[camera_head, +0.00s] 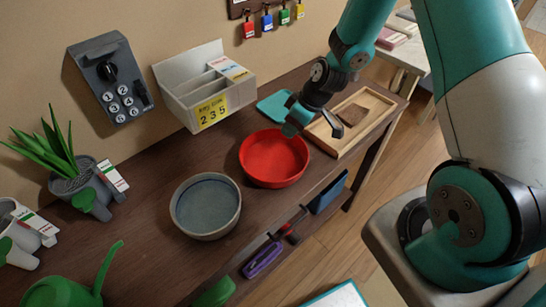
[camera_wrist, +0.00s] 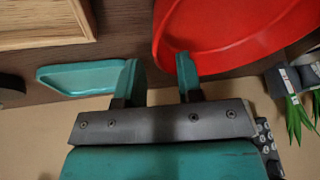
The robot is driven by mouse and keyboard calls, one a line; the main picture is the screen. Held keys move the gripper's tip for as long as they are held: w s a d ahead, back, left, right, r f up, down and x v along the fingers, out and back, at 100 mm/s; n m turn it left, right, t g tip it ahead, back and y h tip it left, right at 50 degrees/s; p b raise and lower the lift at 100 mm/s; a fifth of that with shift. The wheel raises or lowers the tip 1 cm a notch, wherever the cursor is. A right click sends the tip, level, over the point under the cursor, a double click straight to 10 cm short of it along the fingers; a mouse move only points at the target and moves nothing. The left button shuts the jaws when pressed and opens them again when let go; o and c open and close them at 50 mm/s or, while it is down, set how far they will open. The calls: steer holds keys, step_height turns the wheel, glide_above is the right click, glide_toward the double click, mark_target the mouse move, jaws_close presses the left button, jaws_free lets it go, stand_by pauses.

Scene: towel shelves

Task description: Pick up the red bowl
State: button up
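The red bowl (camera_head: 273,160) stands upright on the brown wooden table, to the right of a grey-blue bowl (camera_head: 206,205). My gripper (camera_head: 312,128) is at the red bowl's far right rim. In the wrist view, my gripper (camera_wrist: 160,72) is open with nothing between its fingers. The right finger overlaps the rim of the red bowl (camera_wrist: 240,30), and the left finger is outside it, over the teal tray (camera_wrist: 82,77). I cannot tell whether either finger touches the bowl.
A wooden tray (camera_head: 336,148) with a brown block lies right of the red bowl. A teal tray (camera_head: 272,107) lies behind it. A grey divided box (camera_head: 183,106), a plant (camera_head: 48,150) and a green watering can (camera_head: 65,292) are to the left. Tools hang at the table's front edge.

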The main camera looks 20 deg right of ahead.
mark_target(274, 158)
steer(key=shift+x, duration=1.5)
steer(key=shift+s, duration=0.15)
jaws_close()
steer(key=shift+r, duration=0.1)
